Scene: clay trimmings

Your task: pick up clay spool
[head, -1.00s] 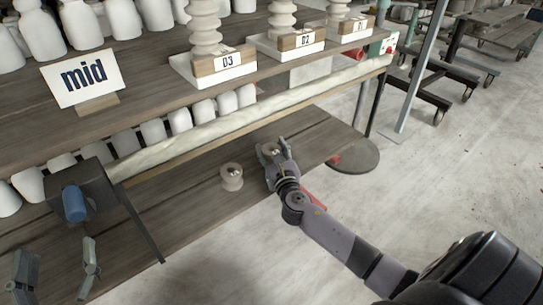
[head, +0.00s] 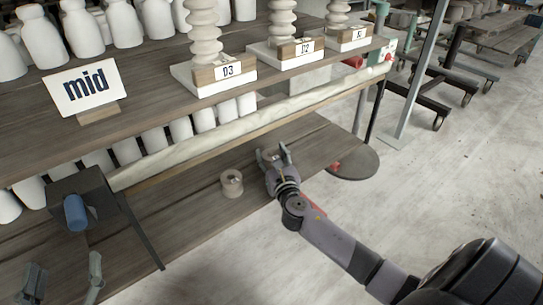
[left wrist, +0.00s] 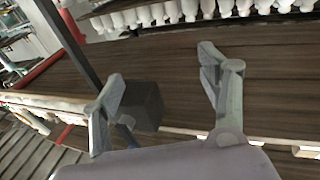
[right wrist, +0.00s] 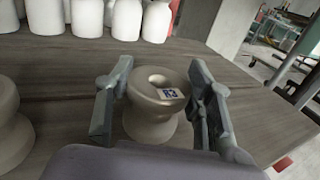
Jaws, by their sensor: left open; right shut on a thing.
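A beige clay spool (right wrist: 152,100) with a small printed label on its top stands upright on the lower wooden shelf, between the fingers of my right gripper (right wrist: 160,108). The gripper is shut on it, and the same spool (head: 270,156) shows small between the fingers in the head view. A second similar spool (head: 231,183) stands on the shelf to the left; it also shows at the left edge of the right wrist view (right wrist: 10,125). My left gripper (head: 64,284) is open and empty at the lower left of the head view; it also shows in the left wrist view (left wrist: 165,100).
White bottle-shaped pieces (right wrist: 85,18) stand behind the spool. Above runs the upper shelf with a "mid" sign (head: 85,86) and stacked clay columns on labelled bases (head: 222,72). A dark box with a blue cylinder (head: 75,212) is near my left gripper. Shelf right of the spool is clear.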

